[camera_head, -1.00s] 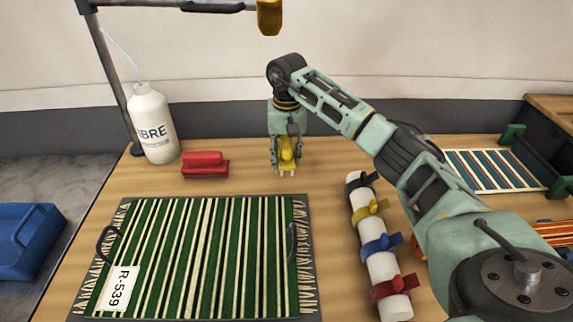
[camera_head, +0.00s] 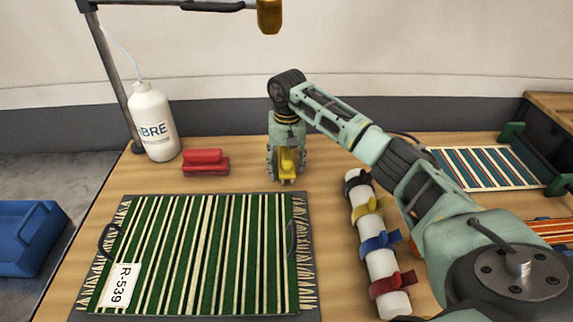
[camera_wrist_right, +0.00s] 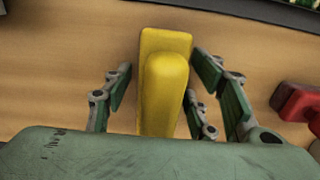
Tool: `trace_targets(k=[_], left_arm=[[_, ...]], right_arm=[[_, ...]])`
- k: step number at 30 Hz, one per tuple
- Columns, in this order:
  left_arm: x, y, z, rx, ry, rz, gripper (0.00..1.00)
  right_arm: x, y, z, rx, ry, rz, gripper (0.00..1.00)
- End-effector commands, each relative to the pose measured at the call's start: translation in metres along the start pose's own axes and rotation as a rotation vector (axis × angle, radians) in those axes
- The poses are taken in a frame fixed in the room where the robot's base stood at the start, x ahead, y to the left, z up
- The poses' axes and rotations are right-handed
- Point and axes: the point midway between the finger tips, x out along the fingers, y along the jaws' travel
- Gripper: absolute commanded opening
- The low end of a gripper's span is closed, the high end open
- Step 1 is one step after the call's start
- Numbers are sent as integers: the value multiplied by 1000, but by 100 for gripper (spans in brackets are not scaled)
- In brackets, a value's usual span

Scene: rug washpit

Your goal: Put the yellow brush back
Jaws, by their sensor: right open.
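The yellow brush (camera_head: 287,161) is at the back middle of the wooden table, behind the striped rug. In the right wrist view the yellow brush (camera_wrist_right: 165,85) lies between the fingers of my right gripper (camera_wrist_right: 163,88). A gap shows on each side of it, so the gripper is open around the brush and not clamped on it. In the head view my right gripper (camera_head: 286,179) points straight down over the brush and partly hides it. The brush appears to rest on the table. My left gripper is not in view.
A red brush (camera_head: 205,162) lies to the left, near a white bottle (camera_head: 152,122). The green striped rug (camera_head: 200,255) fills the front. A white roll with coloured straps (camera_head: 380,262) lies to the right, below my arm. Bare table surrounds the yellow brush.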

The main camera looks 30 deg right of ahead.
Motion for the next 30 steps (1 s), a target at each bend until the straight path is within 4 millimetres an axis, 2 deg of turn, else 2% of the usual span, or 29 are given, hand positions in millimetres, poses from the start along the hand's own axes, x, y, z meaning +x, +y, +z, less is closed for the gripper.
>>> trace_targets(k=[5, 9, 21, 30], left_arm=[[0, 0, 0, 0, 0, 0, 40], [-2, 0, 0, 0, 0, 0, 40], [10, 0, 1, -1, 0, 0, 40], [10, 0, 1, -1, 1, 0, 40]], right_arm=[[0, 0, 0, 0, 0, 0, 53], [-8, 0, -1, 0, 3, -1, 53], [-69, 0, -1, 0, 2, 0, 53], [-79, 0, 0, 0, -1, 0, 53]])
